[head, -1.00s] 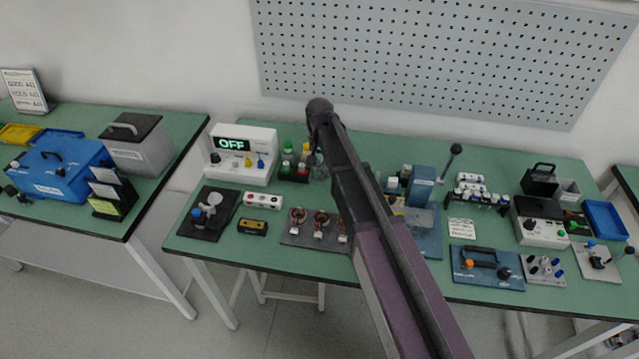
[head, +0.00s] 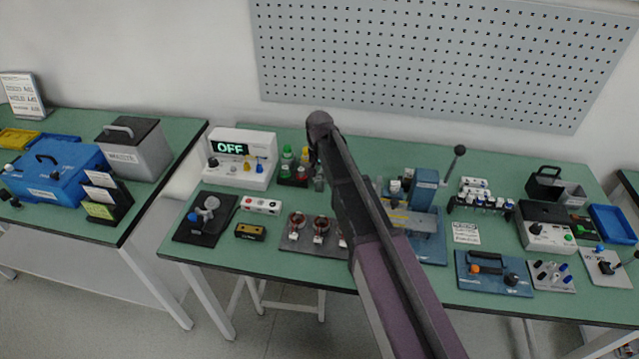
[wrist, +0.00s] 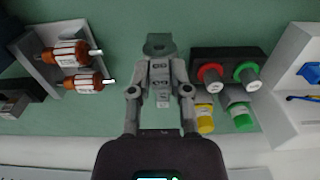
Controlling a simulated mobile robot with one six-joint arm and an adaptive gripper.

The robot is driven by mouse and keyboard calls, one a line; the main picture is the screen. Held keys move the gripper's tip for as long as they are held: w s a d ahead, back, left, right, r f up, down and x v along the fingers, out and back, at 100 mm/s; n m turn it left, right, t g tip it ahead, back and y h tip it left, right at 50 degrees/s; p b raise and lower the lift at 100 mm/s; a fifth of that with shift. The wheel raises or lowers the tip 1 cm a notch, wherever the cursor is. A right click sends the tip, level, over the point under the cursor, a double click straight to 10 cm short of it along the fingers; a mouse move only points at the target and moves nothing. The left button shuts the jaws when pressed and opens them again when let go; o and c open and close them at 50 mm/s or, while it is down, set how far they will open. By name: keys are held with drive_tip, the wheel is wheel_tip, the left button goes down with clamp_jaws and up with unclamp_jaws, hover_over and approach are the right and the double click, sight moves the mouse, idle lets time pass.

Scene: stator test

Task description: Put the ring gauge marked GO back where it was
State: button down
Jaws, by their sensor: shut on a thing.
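My gripper (wrist: 160,66) is in the middle of the wrist view, its fingers closed on a small grey piece (wrist: 160,44) with a flat, rounded end. The gripper and held piece are apart from the rack. In the head view my arm hides most of the gripper.
A white box reading OFF (head: 240,158) stands left of the rack (head: 292,180) in the head view. A plate with copper coils (head: 297,243) is nearer. The table's back strip (head: 420,152) is clear.

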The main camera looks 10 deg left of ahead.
sight(320, 180)
drive_tip(key=shift+f+b, duration=1.35)
drive_tip(key=shift+f, duration=0.3)
drive_tip(key=shift+f, duration=0.1)
drive_tip(key=c, duration=0.6)
unclamp_jaws()
wheel_tip(320, 180, up, 12)
drive_tip(key=p, duration=1.2)
drive_tip(key=shift+r, duration=0.2)
drive_tip(key=s+d, duration=0.6)
drive_tip(key=d, duration=0.3)
drive_tip(key=s+d, duration=0.7)
drive_tip(key=d, duration=0.3)
drive_tip(key=s+d, duration=0.6)
drive_tip(key=d, duration=0.3)
drive_tip(key=shift+s+d, duration=0.2)
drive_tip(key=shift+d, duration=0.15)
